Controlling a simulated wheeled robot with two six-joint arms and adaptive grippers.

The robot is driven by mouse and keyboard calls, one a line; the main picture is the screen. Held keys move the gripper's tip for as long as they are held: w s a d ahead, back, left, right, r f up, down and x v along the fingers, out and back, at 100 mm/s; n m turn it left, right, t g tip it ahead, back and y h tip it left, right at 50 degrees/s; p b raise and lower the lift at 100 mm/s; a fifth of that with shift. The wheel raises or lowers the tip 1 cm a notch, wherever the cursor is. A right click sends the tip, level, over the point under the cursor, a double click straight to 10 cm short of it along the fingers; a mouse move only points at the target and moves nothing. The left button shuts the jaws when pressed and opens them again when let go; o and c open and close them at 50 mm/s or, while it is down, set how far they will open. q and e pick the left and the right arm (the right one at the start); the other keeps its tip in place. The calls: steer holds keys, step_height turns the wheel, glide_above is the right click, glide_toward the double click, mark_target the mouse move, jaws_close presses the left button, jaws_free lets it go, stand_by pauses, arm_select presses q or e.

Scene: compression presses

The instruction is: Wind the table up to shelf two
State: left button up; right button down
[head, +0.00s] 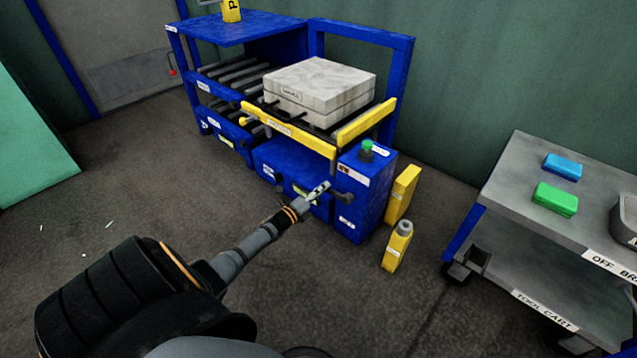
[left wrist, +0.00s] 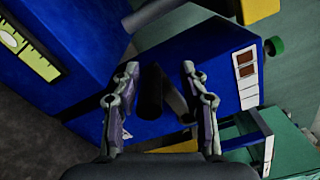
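The lift table has a blue base (head: 355,215) and a top with yellow rails (head: 290,131). A pale grey mould block (head: 318,88) rests on the top. The blue rack (head: 250,32) with roller shelves stands to its left. A dark crank handle (head: 343,197) sticks out of the base's front. My left gripper (head: 318,190) is in front of the base, close to the handle. In the left wrist view, its fingers (left wrist: 159,75) are spread, with the dark handle (left wrist: 150,92) between them and no clear contact on either side. My right gripper is not seen.
A green button (head: 367,148) tops the base's right corner. A yellow bottle (head: 397,246) and a yellow box (head: 402,194) stand on the floor to its right. A grey tool cart (head: 515,190) is farther right. A yellow-green scale (left wrist: 28,50) shows in the wrist view.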

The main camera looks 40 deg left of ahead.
arm_select(q)
steer(key=shift+d+r, duration=0.1)
steer(key=shift+r, duration=0.15)
steer(key=shift+s+r+p, duration=0.1)
steer(key=shift+s+p, duration=0.6)
steer(key=shift+s, duration=0.2)
steer(key=s+p, duration=0.1)
steer(key=s, duration=0.2)
steer(key=s+p, duration=0.2)
steer(key=s, duration=0.2)
steer(key=s+p, duration=0.2)
steer(key=s, duration=0.1)
steer(key=shift+s+a+f, duration=0.15)
steer(key=shift+a+f, duration=0.05)
steer(key=shift+a, duration=0.1)
